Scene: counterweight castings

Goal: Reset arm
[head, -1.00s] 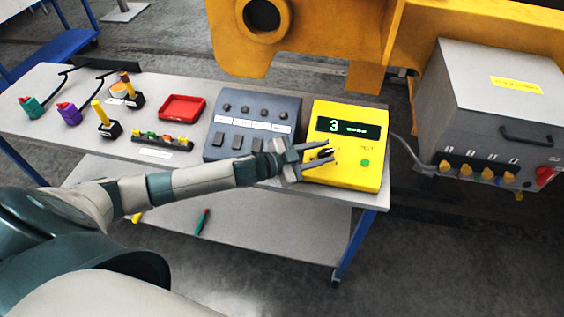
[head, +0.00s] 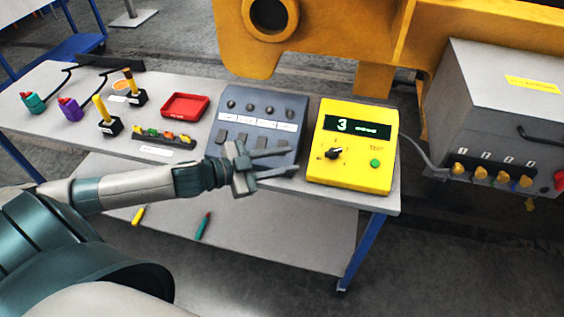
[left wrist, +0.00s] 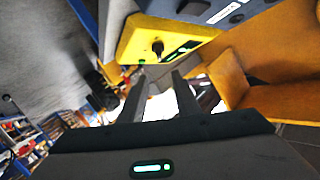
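My left gripper (head: 276,162) is open and empty, in front of the grey switch panel (head: 262,105) and left of the yellow tester (head: 352,120). Its two fingers also show apart in the left wrist view (left wrist: 160,85), with nothing between them. The tester has a black knob (head: 333,153), a green button (head: 375,163) and a display reading 3. The tester also shows in the left wrist view (left wrist: 150,35). My right gripper is not in view.
The table (head: 40,140) also holds a red tray (head: 185,106), teal (head: 33,102) and purple (head: 70,108) tools and a rack of small coloured parts (head: 163,138). A grey cabinet (head: 500,110) stands at right, yellow machinery (head: 330,40) behind.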

